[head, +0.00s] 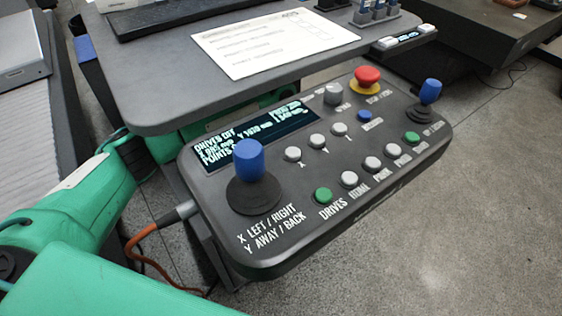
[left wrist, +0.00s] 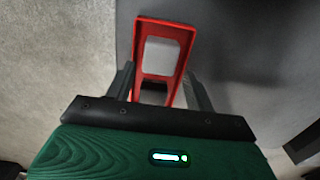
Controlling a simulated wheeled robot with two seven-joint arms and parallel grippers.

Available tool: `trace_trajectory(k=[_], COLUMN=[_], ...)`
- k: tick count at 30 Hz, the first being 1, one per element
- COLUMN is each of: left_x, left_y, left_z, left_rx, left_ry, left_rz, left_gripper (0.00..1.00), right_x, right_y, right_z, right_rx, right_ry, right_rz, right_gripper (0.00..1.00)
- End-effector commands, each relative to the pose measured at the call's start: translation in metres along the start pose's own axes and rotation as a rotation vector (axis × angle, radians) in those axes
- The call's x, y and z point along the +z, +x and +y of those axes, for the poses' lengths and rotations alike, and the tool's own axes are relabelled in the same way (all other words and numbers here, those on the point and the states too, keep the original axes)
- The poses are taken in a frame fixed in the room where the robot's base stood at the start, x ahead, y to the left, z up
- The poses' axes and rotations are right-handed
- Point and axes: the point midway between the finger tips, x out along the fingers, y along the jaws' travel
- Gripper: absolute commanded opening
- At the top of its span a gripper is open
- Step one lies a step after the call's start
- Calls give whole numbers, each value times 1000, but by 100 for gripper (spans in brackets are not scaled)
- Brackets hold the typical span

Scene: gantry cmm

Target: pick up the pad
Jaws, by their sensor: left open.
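The pad (head: 330,215) is a dark control box with a lit display (head: 262,137), a large blue joystick (head: 250,165), a smaller blue joystick (head: 429,92), a red stop knob (head: 367,77) and several buttons. It sits tilted along the front edge of the table. My left arm comes in from the left and passes behind the pad; its gripper is hidden there in the head view. In the left wrist view my left gripper (left wrist: 160,75) is open, with a red frame (left wrist: 137,55) between its fingers. I cannot tell whether the frame belongs to the pad.
The grey table (head: 165,75) carries a printed sheet (head: 275,43) and a small rack of blue-topped pieces (head: 372,12). An orange cable (head: 135,245) runs from the pad's left end. A dark bench (head: 480,45) stands at the back right. Open floor (head: 480,220) lies at the right.

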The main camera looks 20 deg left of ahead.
Motion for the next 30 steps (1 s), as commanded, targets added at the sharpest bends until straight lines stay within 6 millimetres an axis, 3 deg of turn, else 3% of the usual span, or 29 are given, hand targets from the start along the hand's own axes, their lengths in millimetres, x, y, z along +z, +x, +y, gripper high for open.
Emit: trace_trajectory(k=[18,27,30], left_x=[-6,-6,-6], left_y=[72,77,77], left_z=[-2,-2,-2], left_rx=[0,0,0], left_ry=[-1,-1,-1], left_rz=[2,3,3], left_gripper=[55,55,37], right_x=[-5,-8,-8], right_y=[-11,-16,-15], right_z=[1,1,1], right_rx=[0,1,1], right_ry=[1,1,1], right_rz=[17,24,22], right_gripper=[0,0,0])
